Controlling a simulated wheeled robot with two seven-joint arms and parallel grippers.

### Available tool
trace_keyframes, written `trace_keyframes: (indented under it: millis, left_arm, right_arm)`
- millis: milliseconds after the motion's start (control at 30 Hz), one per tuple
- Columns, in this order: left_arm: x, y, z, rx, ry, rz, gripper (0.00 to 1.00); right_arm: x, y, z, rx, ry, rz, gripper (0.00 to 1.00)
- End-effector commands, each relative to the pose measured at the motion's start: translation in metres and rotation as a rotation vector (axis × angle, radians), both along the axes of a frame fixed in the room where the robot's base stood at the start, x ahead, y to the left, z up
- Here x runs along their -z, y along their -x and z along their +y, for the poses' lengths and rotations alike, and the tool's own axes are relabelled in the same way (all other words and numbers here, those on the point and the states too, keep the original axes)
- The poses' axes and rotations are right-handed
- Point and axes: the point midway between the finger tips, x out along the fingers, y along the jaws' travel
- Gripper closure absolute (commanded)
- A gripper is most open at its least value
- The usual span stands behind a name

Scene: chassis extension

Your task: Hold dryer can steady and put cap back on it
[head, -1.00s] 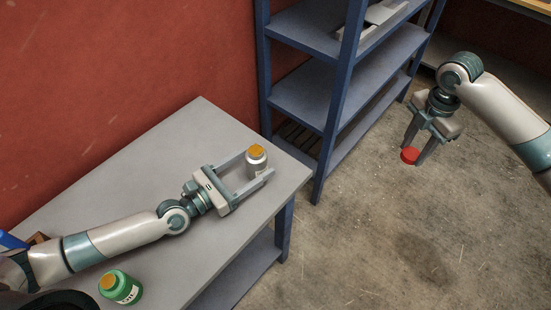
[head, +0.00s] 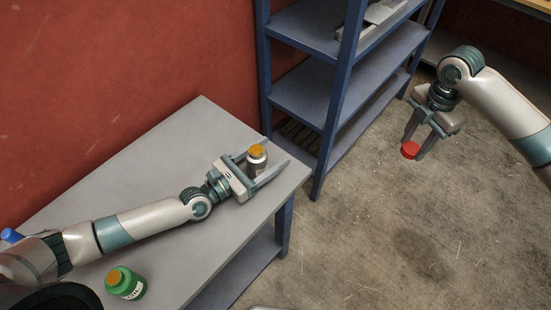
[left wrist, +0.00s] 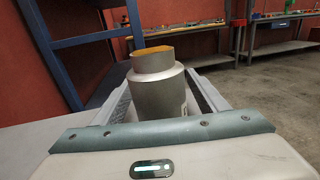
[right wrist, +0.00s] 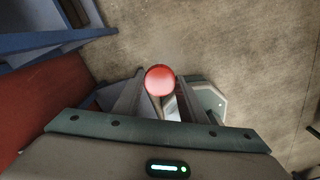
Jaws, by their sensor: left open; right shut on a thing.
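A grey metallic can with an orange top (head: 257,157) stands upright near the far right end of the table. My left gripper (head: 276,151) is open, with its fingers on either side of this can. In the left wrist view the can (left wrist: 158,92) stands close to the palm, with a gap to the fingers. My right gripper (head: 413,150) is shut on a red cap (head: 410,149) and holds it in the air over the floor, right of the table. The red cap (right wrist: 160,80) also shows between the fingertips in the right wrist view. The can's label is not readable.
A green can with an orange top (head: 126,283) stands at the near edge of the grey table (head: 150,165). A blue shelf unit (head: 300,100) stands just beyond the table. The floor (head: 370,240) between table and right arm is clear.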

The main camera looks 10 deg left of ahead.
Motion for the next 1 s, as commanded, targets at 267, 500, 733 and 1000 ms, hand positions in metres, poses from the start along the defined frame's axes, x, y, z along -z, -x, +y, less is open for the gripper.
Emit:
trace_keyframes:
  millis: [267, 500, 733, 1000]
  left_arm:
    - [0.0005, -0.0003, -0.0006, 0.000, 0.000, 0.000, 0.33]
    - [0.0005, -0.0002, -0.0005, 0.000, 0.000, 0.000, 0.45]
    - [0.0001, -0.0003, -0.0004, 0.000, 0.001, -0.001, 0.81]
    - [-0.0014, -0.0002, -0.0005, 0.000, 0.001, -0.001, 0.81]
  right_arm:
    - [0.0002, 0.0000, 0.0001, 0.000, 0.000, 0.000, 0.83]
    - [0.0002, 0.0000, 0.0000, 0.000, 0.000, 0.000, 0.83]
    - [0.0001, 0.0000, 0.0000, 0.000, 0.000, 0.000, 0.83]
    - [-0.0004, 0.0000, 0.0001, 0.000, 0.000, 0.000, 0.83]
